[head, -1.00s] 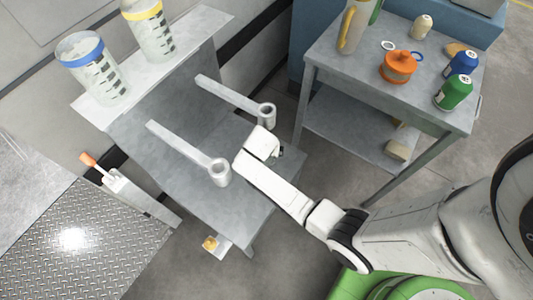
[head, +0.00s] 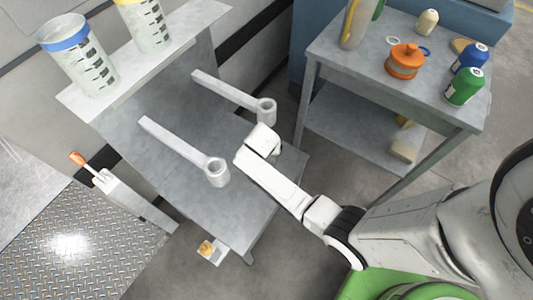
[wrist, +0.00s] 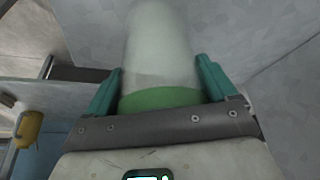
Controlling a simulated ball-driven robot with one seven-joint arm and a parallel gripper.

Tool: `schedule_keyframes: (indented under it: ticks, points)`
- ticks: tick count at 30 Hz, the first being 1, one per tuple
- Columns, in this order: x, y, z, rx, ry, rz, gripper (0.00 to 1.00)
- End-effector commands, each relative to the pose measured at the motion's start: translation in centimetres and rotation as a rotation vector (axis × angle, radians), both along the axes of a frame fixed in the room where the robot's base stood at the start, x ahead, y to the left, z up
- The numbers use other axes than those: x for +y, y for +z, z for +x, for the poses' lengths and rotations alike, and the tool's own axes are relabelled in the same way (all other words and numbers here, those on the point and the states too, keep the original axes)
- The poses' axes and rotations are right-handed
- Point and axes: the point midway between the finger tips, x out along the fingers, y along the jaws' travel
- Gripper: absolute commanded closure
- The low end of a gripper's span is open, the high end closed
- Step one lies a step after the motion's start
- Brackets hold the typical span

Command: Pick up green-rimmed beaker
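The green-rimmed beaker (wrist: 160,60) is a pale, translucent vessel with a green band, and it fills the middle of the wrist view. My gripper (wrist: 158,80) has its two teal fingers on opposite sides of the beaker, close against its walls with no clear gap. The green band lies nearest the palm, and the palm's edge hides what is below it. In the head view my white wrist covers the gripper, and this beaker does not show there.
A grey stand has two ringed arms, one ring (head: 216,172) left of my wrist, another (head: 266,110) just above. Blue-rimmed (head: 82,65) and yellow-rimmed (head: 150,28) beakers stand on its shelf. A table (head: 345,70) at right holds an orange pot (head: 404,62) and bottles.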

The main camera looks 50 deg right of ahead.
Motion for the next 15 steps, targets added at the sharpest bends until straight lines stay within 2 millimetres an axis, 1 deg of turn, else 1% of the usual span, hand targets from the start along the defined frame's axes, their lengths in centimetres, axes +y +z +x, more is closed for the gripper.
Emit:
schedule_keyframes:
  ticks: [1, 9, 15]
  points:
    - [0.01, -0.02, -0.01, 0.000, 0.000, 0.000, 0.21]
    - [0.02, -0.02, -0.02, 0.000, 0.000, 0.000, 0.47]
    - [0.01, 0.01, -0.01, 0.000, 0.000, 0.000, 0.47]
